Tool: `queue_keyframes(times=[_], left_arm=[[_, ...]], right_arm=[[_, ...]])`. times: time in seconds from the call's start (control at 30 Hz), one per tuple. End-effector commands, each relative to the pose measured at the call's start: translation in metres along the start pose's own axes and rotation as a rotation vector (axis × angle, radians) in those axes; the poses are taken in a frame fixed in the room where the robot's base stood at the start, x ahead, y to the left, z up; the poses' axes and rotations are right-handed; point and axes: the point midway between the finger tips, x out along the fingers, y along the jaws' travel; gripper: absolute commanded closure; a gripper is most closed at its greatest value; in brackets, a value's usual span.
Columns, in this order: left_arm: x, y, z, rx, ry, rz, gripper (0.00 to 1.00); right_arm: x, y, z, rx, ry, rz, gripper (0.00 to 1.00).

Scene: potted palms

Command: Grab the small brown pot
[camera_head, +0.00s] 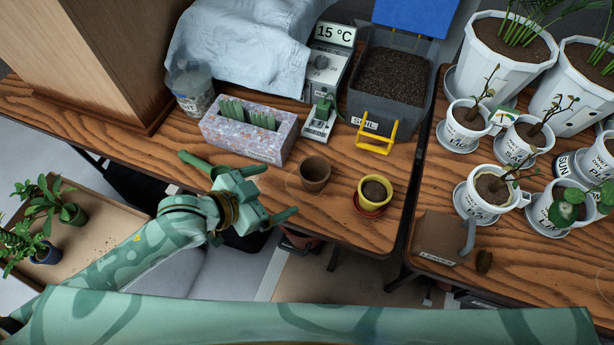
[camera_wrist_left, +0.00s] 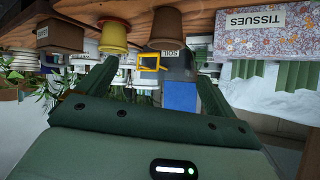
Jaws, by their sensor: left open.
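The small brown pot (camera_head: 314,174) stands upright and empty-looking on the wooden table near its front edge. It also shows upside down in the left wrist view (camera_wrist_left: 166,28), ahead of the spread fingers. My left gripper (camera_head: 279,190) is open and empty, just left of the pot and apart from it. Its two fingers show wide apart in the left wrist view (camera_wrist_left: 152,85). My right gripper is not in view.
A yellow pot (camera_head: 375,191) on a red saucer stands close to the right. A tissue box (camera_head: 249,133) lies behind, left of the pot. A gap separates the right table, with white pots and a brown leaves box (camera_head: 436,239).

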Motion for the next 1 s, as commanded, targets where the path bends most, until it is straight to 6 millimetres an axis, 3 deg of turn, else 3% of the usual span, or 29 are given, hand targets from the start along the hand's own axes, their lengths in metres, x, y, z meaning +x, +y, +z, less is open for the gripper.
queue_keyframes(times=[0.27, 0.6, 0.87, 1.0], left_arm=[[0.018, -0.017, 0.005, -0.109, 0.062, 0.072, 0.08], [0.098, -0.011, 0.002, -0.110, 0.061, 0.073, 0.08], [0.122, -0.011, -0.001, -0.108, 0.061, 0.072, 0.08], [0.146, -0.013, 0.000, -0.110, 0.060, 0.073, 0.08]], right_arm=[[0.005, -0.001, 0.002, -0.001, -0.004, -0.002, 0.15], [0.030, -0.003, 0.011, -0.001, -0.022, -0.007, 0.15], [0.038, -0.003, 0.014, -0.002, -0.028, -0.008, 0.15], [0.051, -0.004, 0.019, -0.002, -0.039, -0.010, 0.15]])
